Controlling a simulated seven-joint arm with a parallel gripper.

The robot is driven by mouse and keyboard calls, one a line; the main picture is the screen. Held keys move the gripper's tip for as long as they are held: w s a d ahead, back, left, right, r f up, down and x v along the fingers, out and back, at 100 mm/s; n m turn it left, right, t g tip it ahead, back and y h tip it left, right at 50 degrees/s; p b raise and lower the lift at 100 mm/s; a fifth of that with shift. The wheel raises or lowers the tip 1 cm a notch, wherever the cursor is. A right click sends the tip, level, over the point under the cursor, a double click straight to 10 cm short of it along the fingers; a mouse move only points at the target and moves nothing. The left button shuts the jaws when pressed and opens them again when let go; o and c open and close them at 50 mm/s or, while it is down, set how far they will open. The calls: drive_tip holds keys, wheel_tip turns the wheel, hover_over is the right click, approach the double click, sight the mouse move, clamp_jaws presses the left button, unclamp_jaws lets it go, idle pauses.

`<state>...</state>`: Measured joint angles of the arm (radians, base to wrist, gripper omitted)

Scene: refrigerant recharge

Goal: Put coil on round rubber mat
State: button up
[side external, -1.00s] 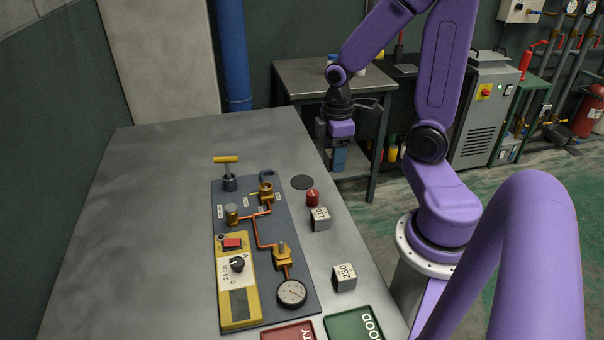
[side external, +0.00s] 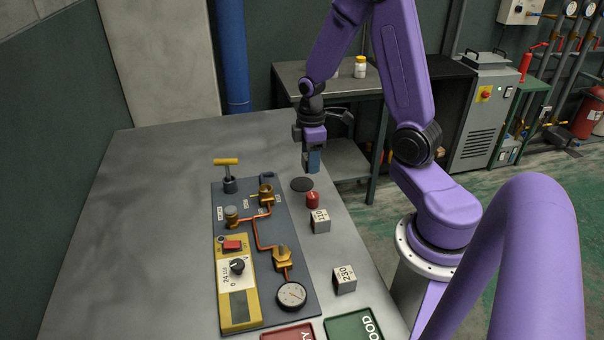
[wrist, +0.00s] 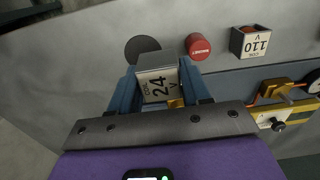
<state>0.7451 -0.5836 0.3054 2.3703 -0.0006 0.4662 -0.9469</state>
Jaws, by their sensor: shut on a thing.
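My gripper (side external: 312,164) is shut on a grey block-shaped coil (wrist: 159,84) marked "COIL 24 V", seen between the blue fingers in the wrist view. In the side external view the fingers mostly hide this coil. The round rubber mat (side external: 302,184) is a dark disc near the right edge of the bench. My gripper is above the bench, a little right of and behind the mat in that view. In the wrist view the mat (wrist: 141,47) shows just beyond the held coil, partly covered by it. I cannot tell the exact height of the coil over the bench.
Red (side external: 290,332) and green (side external: 352,324) trays are at the front.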

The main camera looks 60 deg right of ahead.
sight(302, 184)
drive_tip(key=w+f, duration=0.1)
drive_tip(key=f, duration=0.1)
drive_tip(key=w+d+f, duration=0.1)
drive_tip(key=w+f, duration=0.1)
drive_tip(key=shift+d, duration=0.1)
drive_tip(key=shift+w+f, duration=0.2)
drive_tip(key=shift+f, duration=1.45)
drive_tip(key=shift+f, duration=0.15)
drive_tip(key=o, duration=1)
drive_tip(key=shift+o, duration=0.2)
